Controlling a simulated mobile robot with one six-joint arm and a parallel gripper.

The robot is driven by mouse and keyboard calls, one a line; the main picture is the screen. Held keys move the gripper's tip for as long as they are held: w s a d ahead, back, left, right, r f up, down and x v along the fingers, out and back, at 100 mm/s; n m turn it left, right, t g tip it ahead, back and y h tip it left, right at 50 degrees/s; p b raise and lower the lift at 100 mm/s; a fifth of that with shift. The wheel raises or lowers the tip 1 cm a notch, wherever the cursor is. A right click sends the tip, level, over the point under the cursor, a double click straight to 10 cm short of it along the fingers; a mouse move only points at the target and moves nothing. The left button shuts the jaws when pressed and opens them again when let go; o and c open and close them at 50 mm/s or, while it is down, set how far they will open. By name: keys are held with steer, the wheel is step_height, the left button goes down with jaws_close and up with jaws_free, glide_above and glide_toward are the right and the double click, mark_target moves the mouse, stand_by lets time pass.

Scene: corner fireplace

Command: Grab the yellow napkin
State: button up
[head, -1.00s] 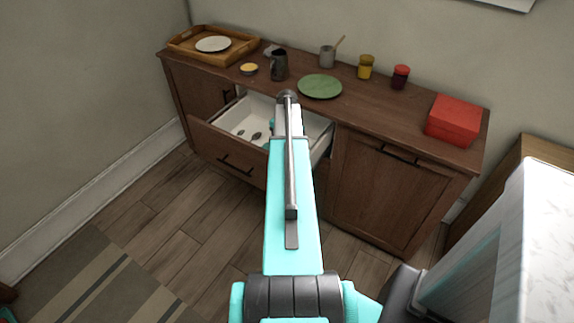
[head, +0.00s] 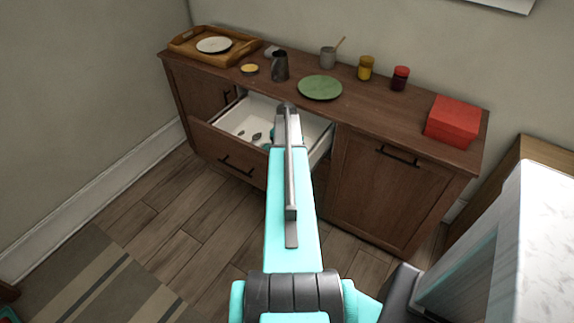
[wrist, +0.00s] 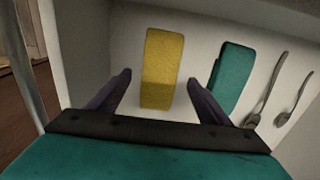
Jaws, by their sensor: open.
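The yellow napkin (wrist: 162,68) lies flat in the open white drawer, upright in the wrist view. My gripper (wrist: 165,82) is open over the drawer, with one dark finger to the left of the napkin's lower end and the other to its right. Nothing is held between the fingers. I cannot tell how far the fingertips are above the drawer floor. In the head view my arm hides the napkin and most of the gripper; the drawer (head: 234,118) shows beside the arm.
A teal napkin (wrist: 232,75) lies right of the yellow one, close to the right finger. Two spoons (wrist: 268,92) lie further right. Drawer walls surround them. Above, the sideboard top (head: 365,97) holds a green plate (head: 320,88), a dark pitcher (head: 280,66) and a red box (head: 453,121).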

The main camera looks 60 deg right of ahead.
steer(key=shift+f, duration=0.75)
steer(key=c, duration=1.1)
steer(key=shift+r, duration=0.2)
steer(key=shift+r+b, duration=0.7)
steer(key=shift+r, duration=4.15)
